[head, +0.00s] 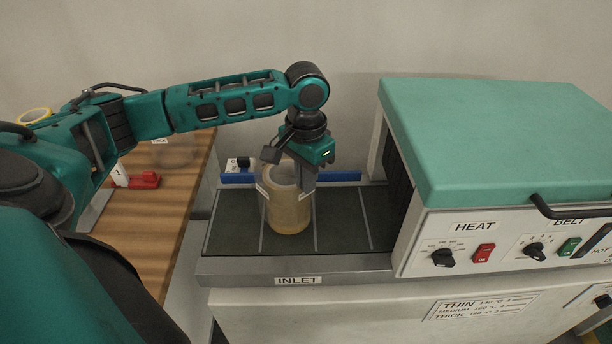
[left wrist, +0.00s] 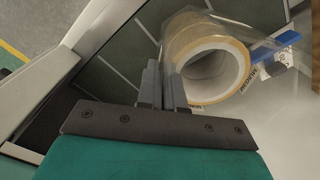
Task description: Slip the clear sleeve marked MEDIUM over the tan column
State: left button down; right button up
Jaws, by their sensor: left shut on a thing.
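The tan column (head: 289,218) stands upright on the dark belt at the inlet. In the left wrist view the column (left wrist: 240,58) shows as hollow rings seen from the end. The clear sleeve (left wrist: 190,22), with MEDIUM on its edge label, appears to be around the column; it is faint in the head view. How far down it reaches I cannot tell. My left gripper (head: 306,190) points down at the column's right side, shut on the sleeve's wall. Its two fingers (left wrist: 162,84) are close together beside the column's rim. My right gripper is not in view.
The heater with a green hood (head: 490,135) stands just right of the belt (head: 342,220). A blue strip (head: 338,176) runs behind the belt. A wooden table (head: 165,225) at left holds another clear sleeve (head: 176,152) and a red object (head: 146,180). The belt's left end is clear.

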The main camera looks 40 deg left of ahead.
pick_arm(q)
jog(key=shift+s+f, duration=0.15)
jog(key=shift+f, duration=0.15)
